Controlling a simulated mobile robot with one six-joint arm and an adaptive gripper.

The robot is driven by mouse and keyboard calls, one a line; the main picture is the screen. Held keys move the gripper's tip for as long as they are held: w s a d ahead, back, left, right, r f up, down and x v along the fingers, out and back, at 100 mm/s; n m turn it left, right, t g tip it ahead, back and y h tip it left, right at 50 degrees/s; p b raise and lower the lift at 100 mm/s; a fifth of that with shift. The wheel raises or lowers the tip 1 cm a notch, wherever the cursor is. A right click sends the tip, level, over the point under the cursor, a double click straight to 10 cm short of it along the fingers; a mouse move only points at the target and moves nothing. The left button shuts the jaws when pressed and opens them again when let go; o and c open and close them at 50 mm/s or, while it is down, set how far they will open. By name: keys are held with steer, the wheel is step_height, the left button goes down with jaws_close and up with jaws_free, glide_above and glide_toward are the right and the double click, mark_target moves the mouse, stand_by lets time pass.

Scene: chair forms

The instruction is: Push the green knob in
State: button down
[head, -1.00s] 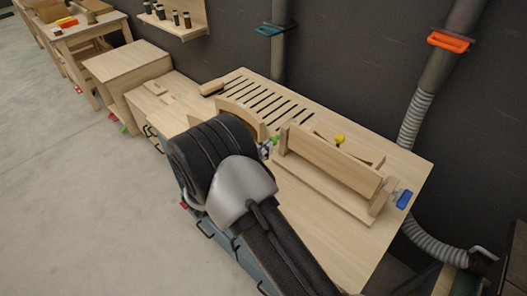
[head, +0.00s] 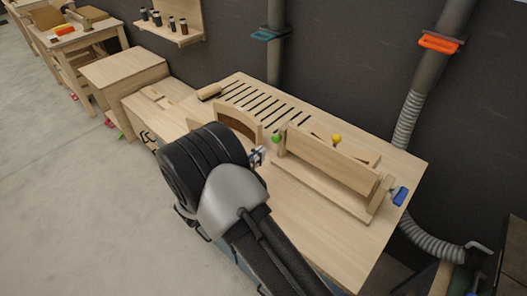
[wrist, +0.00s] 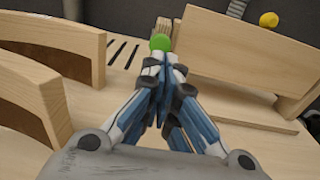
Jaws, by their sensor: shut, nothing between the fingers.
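The green knob (head: 276,137) is a small round ball at the left end of the wooden fixture on the bench. In the wrist view the green knob (wrist: 160,42) shows just beyond my fingertips, with pale wooden blocks behind it. My gripper (wrist: 162,63) is shut and empty, its blue and grey fingers pointing toward the knob. In the head view my gripper (head: 260,153) shows just below and left of the knob, partly hidden by my arm. I cannot tell whether the fingertips touch the knob.
A yellow knob (head: 336,139) and a blue handle (head: 400,196) are on the fixture, whose long upright board (head: 330,160) is right of my gripper. A curved wooden piece (head: 240,118) stands to the left. Slots cut the bench top (head: 310,215) at the back.

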steer(key=p+v, duration=0.1)
steer(key=v, duration=0.7)
steer(key=shift+s+a, duration=0.1)
steer(key=shift+r, duration=0.1)
steer(key=s+d+r+m+g+y, duration=0.1)
steer(key=s+d+r+m+g, duration=0.45)
steer(key=d, duration=0.35)
steer(key=s+d+r+m+g, duration=0.45)
steer(key=d+r+m, duration=0.25)
steer(key=d, duration=0.2)
steer(key=s+r+m+t+y, duration=0.1)
steer(key=s+r+m+y, duration=0.2)
steer(key=s+m+y, duration=0.2)
steer(key=s+r+m+t+y, duration=0.1)
steer(key=s+r+m+y, duration=0.2)
steer(key=s+m+y, duration=0.3)
steer(key=shift+s+r+m, duration=0.25)
steer(key=shift+s+m, duration=1.6)
steer(key=shift+s, duration=1.45)
